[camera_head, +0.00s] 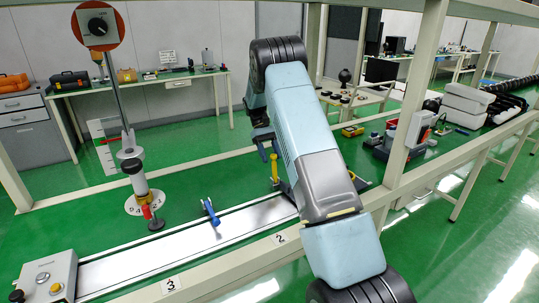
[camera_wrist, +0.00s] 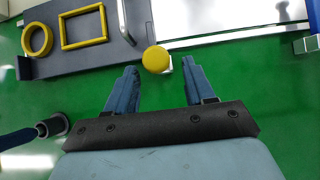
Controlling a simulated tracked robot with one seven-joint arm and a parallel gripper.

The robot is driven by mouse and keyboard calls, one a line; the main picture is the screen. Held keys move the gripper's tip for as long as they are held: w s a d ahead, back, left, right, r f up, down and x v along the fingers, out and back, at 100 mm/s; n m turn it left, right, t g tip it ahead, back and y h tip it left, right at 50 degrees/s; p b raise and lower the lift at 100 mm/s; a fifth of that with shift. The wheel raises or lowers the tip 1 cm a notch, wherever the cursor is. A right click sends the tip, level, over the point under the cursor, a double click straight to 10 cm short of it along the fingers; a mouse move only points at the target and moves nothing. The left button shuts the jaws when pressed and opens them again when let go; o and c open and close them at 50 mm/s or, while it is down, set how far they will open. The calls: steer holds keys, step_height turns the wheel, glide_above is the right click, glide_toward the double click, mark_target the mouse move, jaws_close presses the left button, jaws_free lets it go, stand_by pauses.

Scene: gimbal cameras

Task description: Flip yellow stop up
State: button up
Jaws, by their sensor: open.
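The yellow stop (camera_head: 274,168) is a short post with a round top, at the far right end of the white track (camera_head: 180,235) and partly behind my arm. In the wrist view its round yellow top (camera_wrist: 156,59) shows from above, between and slightly beyond my fingertips. My gripper (camera_head: 267,140) is open and points down close to the stop. Its two blue fingers (camera_wrist: 159,72) stand apart in the wrist view, with green floor between them. I cannot tell whether they touch the stop. A blue stop (camera_head: 210,212) leans tilted on the track.
A grey box with buttons (camera_head: 48,278) sits at the track's near left end. A pole with an orange disc (camera_head: 98,25) stands behind. A yellow ring (camera_wrist: 37,39) and yellow rectangular frame (camera_wrist: 84,40) lie on a dark board beside the stop. A frame post (camera_head: 412,90) rises right of my arm.

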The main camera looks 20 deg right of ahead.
steer(key=v, duration=1.3)
steer(key=shift+w+r, duration=0.2)
steer(key=shift+w, duration=0.1)
